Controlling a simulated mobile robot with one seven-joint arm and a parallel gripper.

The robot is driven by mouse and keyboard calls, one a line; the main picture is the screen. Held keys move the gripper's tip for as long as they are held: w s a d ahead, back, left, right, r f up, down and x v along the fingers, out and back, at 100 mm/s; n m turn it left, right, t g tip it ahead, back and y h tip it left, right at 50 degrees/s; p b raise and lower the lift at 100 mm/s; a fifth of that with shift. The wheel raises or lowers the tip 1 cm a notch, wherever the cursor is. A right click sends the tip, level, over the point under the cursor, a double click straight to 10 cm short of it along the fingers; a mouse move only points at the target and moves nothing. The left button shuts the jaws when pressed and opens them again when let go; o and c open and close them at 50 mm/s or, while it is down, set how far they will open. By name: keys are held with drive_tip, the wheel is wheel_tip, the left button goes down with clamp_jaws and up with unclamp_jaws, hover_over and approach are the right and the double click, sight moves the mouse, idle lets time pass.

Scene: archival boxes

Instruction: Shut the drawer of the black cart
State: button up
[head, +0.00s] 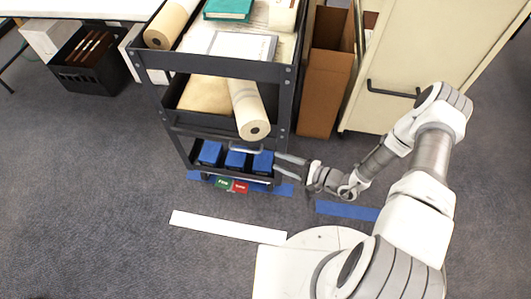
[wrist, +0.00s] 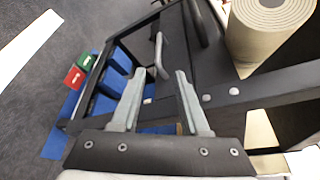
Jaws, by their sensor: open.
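The black cart (head: 286,100) stands upright in the middle of the head view, with loaded shelves. A grey bar handle (head: 246,148) is at its front, below the middle shelf and above a row of blue boxes (head: 236,159). I take it to be the drawer's handle; how far the drawer stands out is hard to tell. My gripper (head: 278,166) is open and empty, just right of the handle at the cart's front corner. In the wrist view the handle (wrist: 159,52) shows beyond and between the fingertips of my gripper (wrist: 160,72), with no clear contact.
A rolled sheet (head: 250,110) sticks out from the middle shelf above the handle. Green and red tags (head: 231,185) are at the cart's bottom front. A cardboard box (head: 325,75) and a cream cabinet (head: 415,60) stand right of the cart. Carpet in front is mostly free.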

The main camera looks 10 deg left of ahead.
drive_tip(key=v, duration=0.3)
drive_tip(key=shift+d, duration=0.15)
drive_tip(key=shift+r, duration=0.1)
idle(0.4)
wheel_tip(320, 180, up, 24)
drive_tip(key=s+d+n+g+h, duration=0.2)
drive_tip(key=n+g+h, duration=0.2)
drive_tip(key=n+g, duration=0.45)
drive_tip(key=s+d+r+n+t+h, duration=0.1)
drive_tip(key=s+d+r+t+h, duration=0.25)
drive_tip(key=r, duration=0.35)
drive_tip(key=s+d+r+n+t+h, duration=0.1)
drive_tip(key=s+d+r+t+h, duration=0.15)
drive_tip(key=s+r, duration=0.35)
drive_tip(key=s+d+r+n+t+h, duration=0.1)
drive_tip(key=s+d+r+t+h, duration=0.2)
drive_tip(key=r, duration=0.5)
wheel_tip(320, 180, up, 20)
drive_tip(key=g+h+p, duration=0.1)
drive_tip(key=p, duration=1.8)
drive_tip(key=shift+a+p, duration=0.2)
drive_tip(key=shift+p, duration=0.15)
